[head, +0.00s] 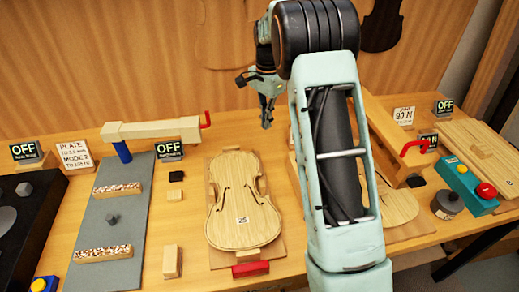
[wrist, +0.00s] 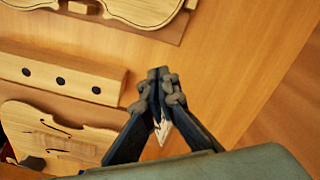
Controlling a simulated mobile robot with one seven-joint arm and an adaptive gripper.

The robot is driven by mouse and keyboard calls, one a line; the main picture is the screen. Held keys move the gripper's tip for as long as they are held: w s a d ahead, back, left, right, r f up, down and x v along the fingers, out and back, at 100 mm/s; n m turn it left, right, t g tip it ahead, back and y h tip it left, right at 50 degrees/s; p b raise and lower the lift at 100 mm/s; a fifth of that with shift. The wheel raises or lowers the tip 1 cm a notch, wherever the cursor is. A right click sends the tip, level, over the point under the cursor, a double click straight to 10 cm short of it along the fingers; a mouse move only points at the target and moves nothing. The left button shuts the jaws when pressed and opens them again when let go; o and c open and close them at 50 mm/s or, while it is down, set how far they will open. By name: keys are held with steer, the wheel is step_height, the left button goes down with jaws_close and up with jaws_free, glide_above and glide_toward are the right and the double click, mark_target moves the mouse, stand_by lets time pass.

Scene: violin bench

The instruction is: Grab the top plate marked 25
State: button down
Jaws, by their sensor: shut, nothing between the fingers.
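The violin top plate marked 25 (head: 240,203) lies flat on a wooden board in the middle of the bench, with two dark f-holes and a small white label. My gripper (head: 267,124) hangs above the bench, behind and slightly right of that plate, apart from it. In the wrist view my gripper (wrist: 160,78) has its fingertips together with nothing between them. Two violin-shaped plates show only in part there, one at the top edge (wrist: 143,8) and one at the lower left (wrist: 50,140). No number is readable on either.
A wooden block with dark holes (wrist: 60,75) lies between the two plates in the wrist view. A red-handled clamp bar (head: 155,129) stands left of the plate. A red block (head: 250,269) sits at its front. My arm hides part of the bench to the right.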

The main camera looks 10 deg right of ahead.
steer(key=f, duration=0.7)
steer(key=w+f+p, duration=0.1)
steer(key=f, duration=0.2)
steer(key=shift+d+f, duration=0.2)
steer(key=shift+f, duration=0.2)
steer(key=a, duration=0.1)
steer(key=s+a+p, duration=0.1)
steer(key=shift+s+a+f, duration=0.2)
steer(key=shift+a+f, duration=0.1)
steer(key=shift+f, duration=0.05)
steer(key=shift+s+a+f, duration=0.1)
steer(key=shift+s+a, duration=0.2)
steer(key=shift+a, duration=0.2)
